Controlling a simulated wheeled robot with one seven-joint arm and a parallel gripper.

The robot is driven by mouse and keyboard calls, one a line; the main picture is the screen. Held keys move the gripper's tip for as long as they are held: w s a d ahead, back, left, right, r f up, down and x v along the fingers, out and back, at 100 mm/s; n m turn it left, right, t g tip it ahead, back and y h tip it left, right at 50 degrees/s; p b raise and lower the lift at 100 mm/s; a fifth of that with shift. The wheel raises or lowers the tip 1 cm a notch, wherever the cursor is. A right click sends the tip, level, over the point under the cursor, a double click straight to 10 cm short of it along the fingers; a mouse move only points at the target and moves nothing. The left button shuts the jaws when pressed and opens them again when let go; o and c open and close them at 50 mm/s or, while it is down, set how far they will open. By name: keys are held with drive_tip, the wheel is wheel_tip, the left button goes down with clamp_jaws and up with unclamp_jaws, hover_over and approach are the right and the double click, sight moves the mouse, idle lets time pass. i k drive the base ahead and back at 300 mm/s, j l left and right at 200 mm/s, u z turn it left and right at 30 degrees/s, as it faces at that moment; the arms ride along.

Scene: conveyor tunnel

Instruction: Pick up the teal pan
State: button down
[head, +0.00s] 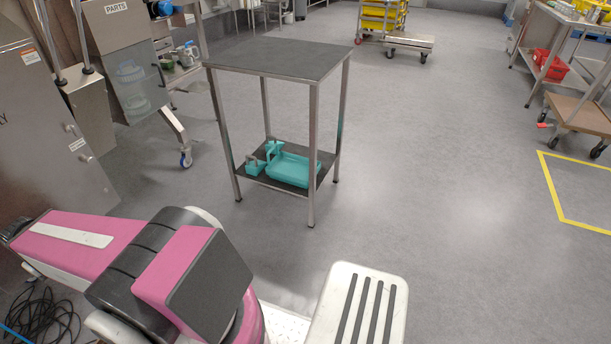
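The teal pan (291,170) lies on the low shelf (247,185) of a small metal table. Teal pieces with upright parts (262,158) stand at its left on the same shelf; I cannot tell whether they belong to the pan. A front table leg crosses in front of the pan's right part. My pink and black arm is folded in the lower left, well short of the table. My gripper is not in view.
The table's dark top (280,58) is bare and covers the shelf from above; its legs stand around it. Grey floor is open to the right. Cabinets (120,60) stand at left, black cables (42,315) lie lower left, and a wooden cart (585,117) stands right.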

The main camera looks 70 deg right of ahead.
sight(288, 167)
drive_tip(key=j+z, duration=0.1)
drive_tip(key=z, duration=2.55)
